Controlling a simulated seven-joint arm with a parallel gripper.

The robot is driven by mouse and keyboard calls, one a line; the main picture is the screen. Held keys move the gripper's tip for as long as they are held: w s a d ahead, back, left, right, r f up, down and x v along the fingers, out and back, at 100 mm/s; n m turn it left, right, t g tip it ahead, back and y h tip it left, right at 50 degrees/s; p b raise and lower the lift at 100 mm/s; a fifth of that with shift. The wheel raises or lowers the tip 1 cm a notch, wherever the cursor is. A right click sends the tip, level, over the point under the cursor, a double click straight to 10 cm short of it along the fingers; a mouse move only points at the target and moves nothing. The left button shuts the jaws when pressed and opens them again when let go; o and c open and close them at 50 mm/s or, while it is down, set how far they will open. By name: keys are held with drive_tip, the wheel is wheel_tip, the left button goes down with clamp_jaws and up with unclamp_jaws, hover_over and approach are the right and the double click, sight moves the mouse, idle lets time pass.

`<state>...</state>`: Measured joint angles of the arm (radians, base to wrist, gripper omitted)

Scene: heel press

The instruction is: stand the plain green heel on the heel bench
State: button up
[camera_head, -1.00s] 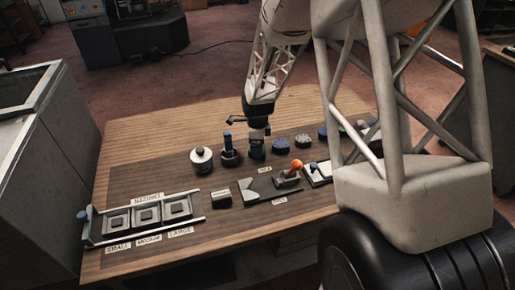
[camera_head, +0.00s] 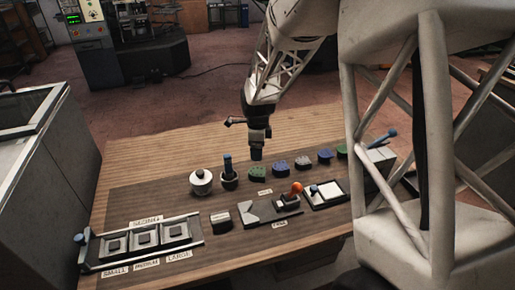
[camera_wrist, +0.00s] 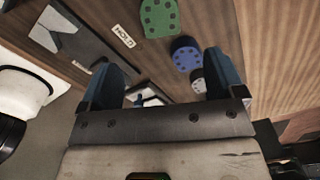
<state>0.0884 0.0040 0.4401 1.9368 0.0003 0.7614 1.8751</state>
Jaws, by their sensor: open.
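Two green heels stand at the ends of a row at the back of the table: a dark green one (camera_head: 256,169) at its left end and another (camera_head: 341,151) at its right. My gripper (camera_head: 257,157) is open and empty, pointing down just above the left one. In the wrist view a green heel (camera_wrist: 158,18) with several dark holes lies beyond my spread blue fingers (camera_wrist: 165,70). Which green heel is plain is not clear from here. No part is labelled heel bench; a dark board with a grey wedge (camera_head: 262,209) stands in front of the row.
A blue heel (camera_head: 280,167), a grey heel (camera_head: 303,163) and another blue one (camera_head: 325,155) fill the row. A white pot (camera_head: 201,182) and a dark blue-topped post (camera_head: 228,173) stand left. A sizing tray (camera_head: 101,262) lies front left. An orange-knobbed lever (camera_head: 296,188) sticks up.

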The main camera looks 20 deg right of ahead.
drive_tip(key=shift+r, duration=0.1)
idle(0.3)
drive_tip(key=s+a+r+n+t, duration=0.1)
drive_tip(key=s+a+r+n, duration=0.2)
drive_tip(key=s+r+n, duration=1.05)
drive_tip(key=s+a+r+n, duration=0.1)
drive_tip(key=s+n, duration=0.3)
drive_tip(key=s, duration=0.7)
drive_tip(key=s+a+r+n+t, duration=0.1)
drive_tip(key=s+r+n, duration=0.3)
drive_tip(key=s, duration=0.7)
drive_tip(key=shift+s+a+n+t, duration=0.2)
drive_tip(key=shift+n+t, duration=0.1)
drive_tip(key=shift+n, duration=0.05)
